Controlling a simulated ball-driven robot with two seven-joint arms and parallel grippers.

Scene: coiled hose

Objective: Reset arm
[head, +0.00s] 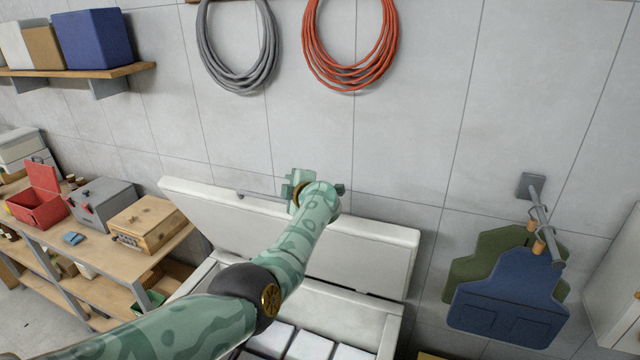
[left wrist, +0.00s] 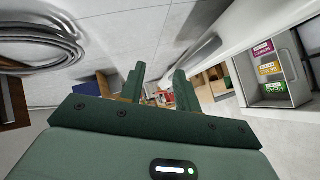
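A grey coiled hose (head: 239,82) hangs on the wall at the top of the head view. It also shows at the upper left of the left wrist view (left wrist: 45,37). My left gripper (head: 296,186) is raised over the open white chest, below the hanging coils and apart from them. In the left wrist view its two fingers (left wrist: 160,80) stand apart with nothing held between them. My right arm and gripper do not show in either view.
An orange coil (head: 350,76) hangs beside the grey one. The white chest's lid (head: 375,243) stands open behind my left arm. A workbench (head: 165,245) with boxes is at left. Blue and green aprons (head: 508,308) hang at right.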

